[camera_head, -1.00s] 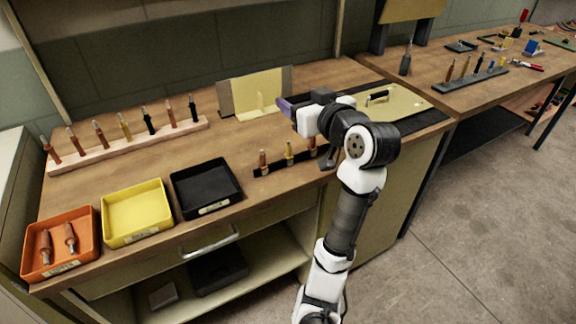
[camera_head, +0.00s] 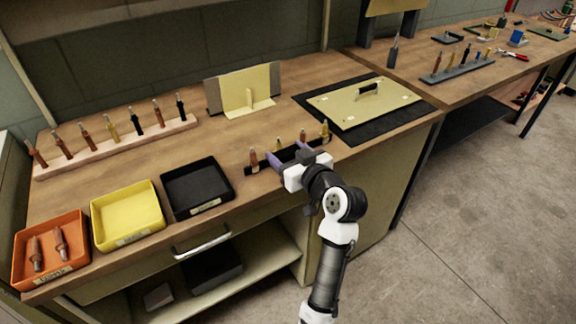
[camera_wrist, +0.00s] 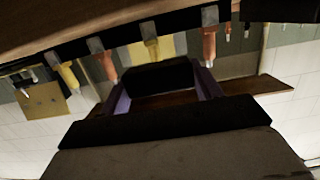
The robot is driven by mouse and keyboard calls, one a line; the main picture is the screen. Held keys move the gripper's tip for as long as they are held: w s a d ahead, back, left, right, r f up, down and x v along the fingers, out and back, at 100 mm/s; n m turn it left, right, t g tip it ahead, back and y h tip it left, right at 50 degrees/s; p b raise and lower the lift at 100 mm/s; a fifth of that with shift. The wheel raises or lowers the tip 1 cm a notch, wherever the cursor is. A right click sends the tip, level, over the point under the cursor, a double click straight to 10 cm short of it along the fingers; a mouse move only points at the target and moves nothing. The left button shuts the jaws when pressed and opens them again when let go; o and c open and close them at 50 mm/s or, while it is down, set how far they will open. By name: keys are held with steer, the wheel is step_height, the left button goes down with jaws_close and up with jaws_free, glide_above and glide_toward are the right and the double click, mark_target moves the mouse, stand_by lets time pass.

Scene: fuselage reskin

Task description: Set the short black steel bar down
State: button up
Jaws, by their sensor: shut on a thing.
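My gripper (camera_head: 289,154), with purple fingers, is low at the front edge of the near bench, by the black strip with upright fasteners (camera_head: 246,171). In the wrist view my gripper (camera_wrist: 163,88) is shut on the short black steel bar (camera_wrist: 157,75), a dark block between the two fingers. The bar cannot be told apart from the dark strip behind it in the head view. Whether the bar touches the bench top (camera_head: 240,138) is not clear.
Black (camera_head: 224,186), yellow (camera_head: 127,212) and orange (camera_head: 48,247) trays stand to the left. A yellow panel with a handle (camera_head: 340,104) lies on a black mat to the right. A wooden fastener rack (camera_head: 110,146) and an upright yellow plate (camera_head: 262,84) stand behind.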

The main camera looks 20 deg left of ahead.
steer(key=shift+f, duration=2.05)
steer(key=shift+f, duration=0.2)
steer(key=o, duration=1.3)
steer(key=shift+r, duration=0.2)
steer(key=b+v, duration=0.2)
steer(key=v, duration=1)
